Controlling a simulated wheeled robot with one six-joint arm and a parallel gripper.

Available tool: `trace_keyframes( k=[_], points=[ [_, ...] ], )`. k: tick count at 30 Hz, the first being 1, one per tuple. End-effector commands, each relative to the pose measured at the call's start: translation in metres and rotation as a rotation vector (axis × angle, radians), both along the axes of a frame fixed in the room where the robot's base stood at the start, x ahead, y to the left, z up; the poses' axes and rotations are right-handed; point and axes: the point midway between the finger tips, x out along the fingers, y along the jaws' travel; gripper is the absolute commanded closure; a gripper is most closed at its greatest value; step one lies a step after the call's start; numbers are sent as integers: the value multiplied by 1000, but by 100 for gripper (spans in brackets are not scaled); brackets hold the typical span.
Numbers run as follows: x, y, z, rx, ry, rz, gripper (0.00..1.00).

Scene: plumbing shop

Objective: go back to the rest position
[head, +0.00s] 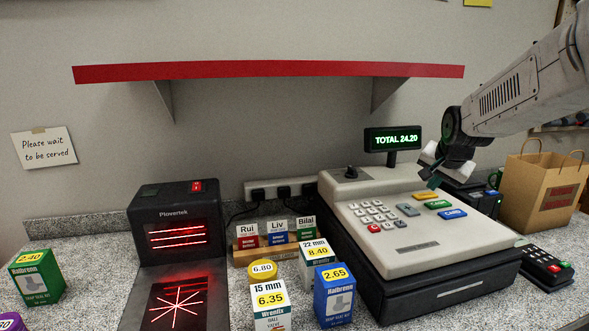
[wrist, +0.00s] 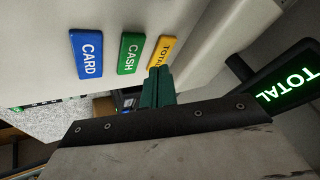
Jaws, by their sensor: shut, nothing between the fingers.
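My gripper (head: 434,181) is over the far right part of the cash register (head: 440,259), close to the yellow key (head: 424,194). In the wrist view its green fingertips (wrist: 157,86) are shut together and empty, beside the yellow TOTAL key (wrist: 164,50). I cannot tell whether they touch it. The green CASH key (wrist: 130,54) and blue CARD key (wrist: 87,55) lie beyond it. The register display (head: 393,139) reads TOTAL 24.20. My arm reaches in from the upper right.
A scanner (head: 177,220) with red beams stands at left. Several priced boxes, such as the blue 2.65 box (head: 334,296), stand before the register. A card terminal (head: 546,268) and paper bag (head: 539,190) are at right. A red-edged shelf (head: 270,70) hangs above.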

Motion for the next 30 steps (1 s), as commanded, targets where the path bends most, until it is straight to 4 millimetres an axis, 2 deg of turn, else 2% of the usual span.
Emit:
trace_keyframes(
  k=[1,2,5,15,18,21,23,30],
  points=[
    [-24,7,-10,-15,74,49,100],
    [-40,12,-14,-25,120,85,100],
    [-95,34,-21,-51,254,212,100],
    [-286,99,-27,-94,555,621,100],
    [-335,113,-29,-105,595,715,100],
    [-368,121,-32,-119,598,766,100],
    [-379,124,-32,-129,584,776,100],
    [-388,129,-24,-162,521,794,100]
  ],
)
